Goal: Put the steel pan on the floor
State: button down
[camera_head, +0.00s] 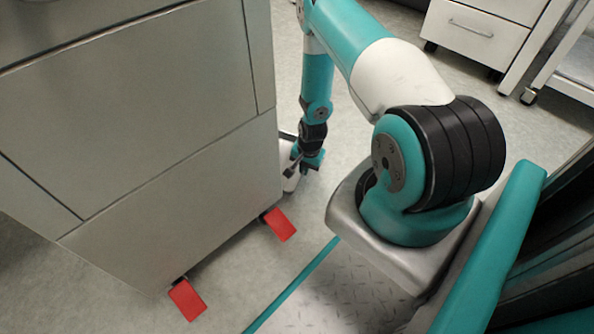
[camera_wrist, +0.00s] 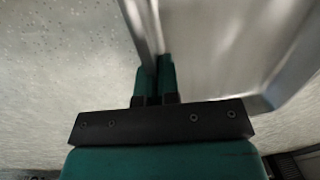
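The steel pan (camera_wrist: 225,50) fills the right of the wrist view, with its rim running down to my gripper. My gripper (camera_wrist: 155,72) has its two teal fingers close together, one on each side of the pan's rim, and looks shut on it. In the head view my gripper (camera_head: 307,166) hangs low, pointing down close to the floor beside the steel cabinet. A small pale piece (camera_head: 291,178), probably the pan, shows there beside it; the cabinet hides the rest. Whether the pan touches the floor cannot be told.
The large steel cabinet (camera_head: 150,120) stands at left, with red caster pedals (camera_head: 280,224) sticking out at its base. The speckled floor (camera_head: 345,135) is open behind my arm. A white drawer unit (camera_head: 475,32) on casters stands at the back right.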

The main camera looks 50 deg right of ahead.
jog(key=shift+w, duration=0.6)
notch_tip(320, 180, down, 4)
jog(key=b, duration=0.3)
jog(key=shift+r+b, duration=0.1)
jog(key=shift+b, duration=0.3)
jog(key=shift+r, duration=0.15)
jog(key=c, duration=1.7)
grip_release()
jog(key=o, duration=0.3)
jog(key=shift+o, duration=0.2)
